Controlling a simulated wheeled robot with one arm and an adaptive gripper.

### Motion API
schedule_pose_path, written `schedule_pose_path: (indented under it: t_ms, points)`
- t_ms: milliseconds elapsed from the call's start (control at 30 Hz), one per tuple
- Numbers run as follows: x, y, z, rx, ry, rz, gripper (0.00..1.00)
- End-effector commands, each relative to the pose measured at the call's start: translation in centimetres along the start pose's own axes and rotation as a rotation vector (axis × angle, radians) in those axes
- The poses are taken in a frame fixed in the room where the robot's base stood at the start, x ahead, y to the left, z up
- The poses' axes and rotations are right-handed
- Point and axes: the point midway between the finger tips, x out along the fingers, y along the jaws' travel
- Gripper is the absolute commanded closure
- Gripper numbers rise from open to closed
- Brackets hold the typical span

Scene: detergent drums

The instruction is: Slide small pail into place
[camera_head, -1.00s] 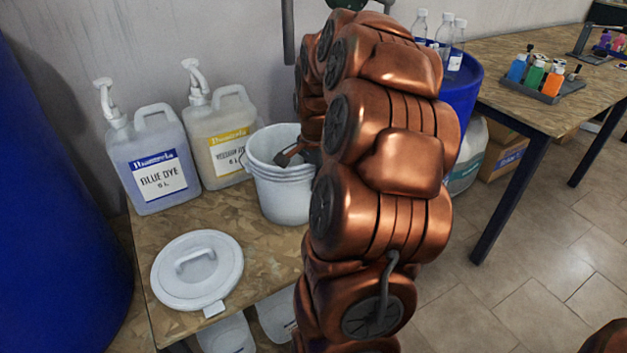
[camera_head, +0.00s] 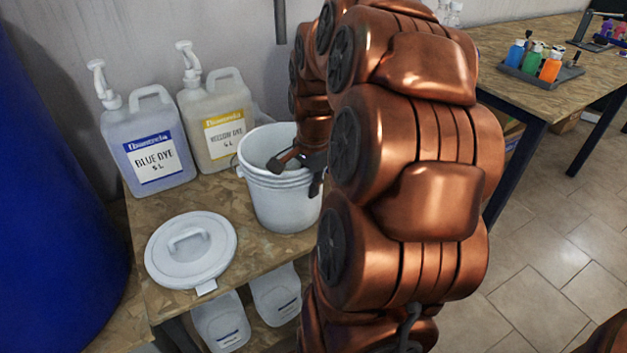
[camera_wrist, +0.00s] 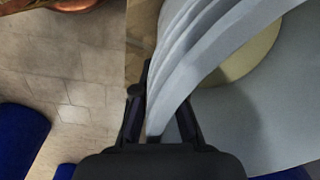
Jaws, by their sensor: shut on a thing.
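The small white pail (camera_head: 272,207) stands open on the wooden bench, near its right front edge, in the head view. My gripper (camera_head: 308,172) reaches over its right side, partly hidden by my arm. In the wrist view, the fingers of my gripper (camera_wrist: 162,112) straddle the pail's ribbed rim and wall (camera_wrist: 190,60) and are shut on it. The pail's pale inside shows to the right there. A round white lid (camera_head: 190,250) with a handle lies flat on the bench, left of and nearer than the pail.
A blue dye jug (camera_head: 150,145) and a yellow dye jug (camera_head: 215,125) with pumps stand behind the pail, by the wall. A large blue drum (camera_head: 45,190) is at the left. White containers (camera_head: 275,295) sit below the bench. A second table (camera_head: 520,85) holds small bottles at right.

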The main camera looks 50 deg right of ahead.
Motion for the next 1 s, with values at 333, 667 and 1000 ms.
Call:
schedule_pose_path:
  t_ms: [333, 667, 1000]
  points:
    - [0.1, 1.2, 1.6, -0.005, -0.003, 0.008, 1.0]
    - [0.1, 1.3, 1.9, -0.007, -0.004, 0.007, 1.0]
    - [0.0, 1.3, 1.8, -0.004, -0.003, 0.004, 0.66]
